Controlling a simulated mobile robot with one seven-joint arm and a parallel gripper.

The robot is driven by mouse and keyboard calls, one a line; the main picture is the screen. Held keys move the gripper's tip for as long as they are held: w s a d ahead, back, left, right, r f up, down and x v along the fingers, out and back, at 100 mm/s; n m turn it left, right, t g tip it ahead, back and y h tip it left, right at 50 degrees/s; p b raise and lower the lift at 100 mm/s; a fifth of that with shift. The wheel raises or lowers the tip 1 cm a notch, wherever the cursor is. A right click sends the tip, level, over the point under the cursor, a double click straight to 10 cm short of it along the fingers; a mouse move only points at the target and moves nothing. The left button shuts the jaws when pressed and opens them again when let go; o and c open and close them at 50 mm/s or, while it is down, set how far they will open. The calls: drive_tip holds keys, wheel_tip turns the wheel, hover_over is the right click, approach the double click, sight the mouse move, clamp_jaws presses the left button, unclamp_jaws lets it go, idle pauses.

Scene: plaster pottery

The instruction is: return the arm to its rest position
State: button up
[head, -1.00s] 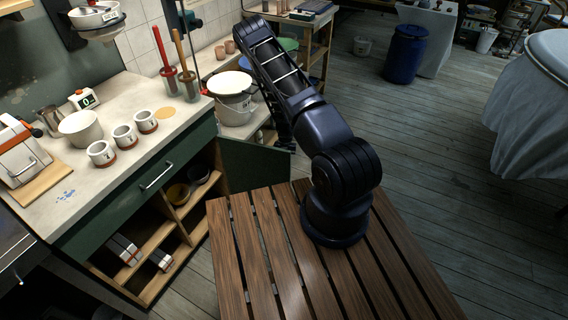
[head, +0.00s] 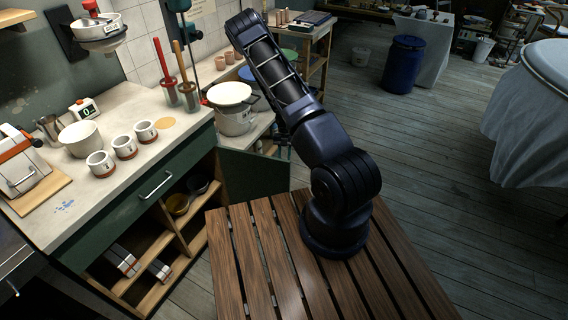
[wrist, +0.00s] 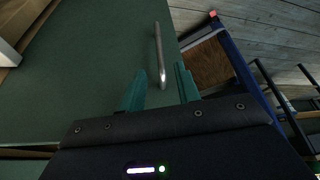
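My arm (head: 325,140) rises from the slatted wooden platform and leans back to the left in the head view. My gripper is mostly hidden behind the arm there. In the wrist view my gripper (wrist: 160,88) shows two teal fingers set apart with nothing held between them. A dark green panel (wrist: 90,70) fills much of that view, with a metal bar handle (wrist: 159,50) whose near end appears between the fingertips. I cannot tell how far the handle is from them.
A green cabinet door (head: 255,177) stands open beside the counter (head: 140,105), which holds several cups and a white bowl (head: 79,138). Floor (head: 450,150) to the right is clear up to a blue barrel (head: 403,64).

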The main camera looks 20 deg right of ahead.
drive_tip(key=shift+w+d+r, duration=0.1)
drive_tip(key=shift+w+r, duration=0.1)
drive_tip(key=shift+r, duration=0.35)
